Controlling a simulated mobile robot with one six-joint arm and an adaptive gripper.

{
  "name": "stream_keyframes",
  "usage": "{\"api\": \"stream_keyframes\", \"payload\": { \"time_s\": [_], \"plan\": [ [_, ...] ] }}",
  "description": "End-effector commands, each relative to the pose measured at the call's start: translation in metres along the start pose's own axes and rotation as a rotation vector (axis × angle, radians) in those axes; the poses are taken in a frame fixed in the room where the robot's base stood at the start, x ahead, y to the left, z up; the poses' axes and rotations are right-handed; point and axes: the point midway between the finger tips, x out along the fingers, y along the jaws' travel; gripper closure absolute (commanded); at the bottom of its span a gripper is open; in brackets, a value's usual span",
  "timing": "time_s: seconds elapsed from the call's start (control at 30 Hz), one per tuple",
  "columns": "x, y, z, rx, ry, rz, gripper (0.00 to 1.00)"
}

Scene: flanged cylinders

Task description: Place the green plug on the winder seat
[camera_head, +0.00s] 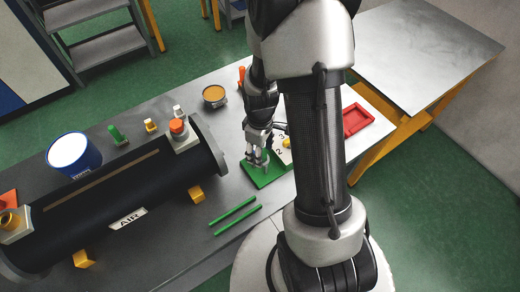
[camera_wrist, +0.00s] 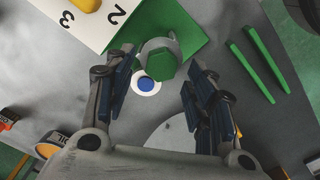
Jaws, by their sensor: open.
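In the wrist view a green plug (camera_wrist: 160,65) with a hexagonal top stands in or on a round grey piece (camera_wrist: 172,43), over a green plate (camera_wrist: 185,30). My gripper (camera_wrist: 158,88) is open, its fingers apart on either side and slightly short of the plug. In the head view my gripper (camera_head: 257,162) is low over the green plate (camera_head: 263,177), and its fingers largely hide the plug. A small green upright piece (camera_head: 116,135) stands behind the black cylinder. I cannot tell which part is the winder seat.
The black cylinder (camera_head: 122,195), marked AIR, fills the bench's left. A white-and-blue can (camera_head: 73,155) is behind it. Two green rods (camera_head: 235,216) lie near the bench's front. A numbered white board (camera_wrist: 92,22) adjoins the green plate. A red tray (camera_head: 356,119) is at right.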

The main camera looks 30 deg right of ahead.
Motion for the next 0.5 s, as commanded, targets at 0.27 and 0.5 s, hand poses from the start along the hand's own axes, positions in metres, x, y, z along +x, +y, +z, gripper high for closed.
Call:
{"api": "stream_keyframes", "payload": {
  "time_s": [0.27,0.5],
  "plan": [
    [-0.017,0.001,-0.001,0.0,0.003,0.003,0.5],
    [-0.068,0.001,-0.001,0.0,0.005,0.006,0.5]
  ]
}}
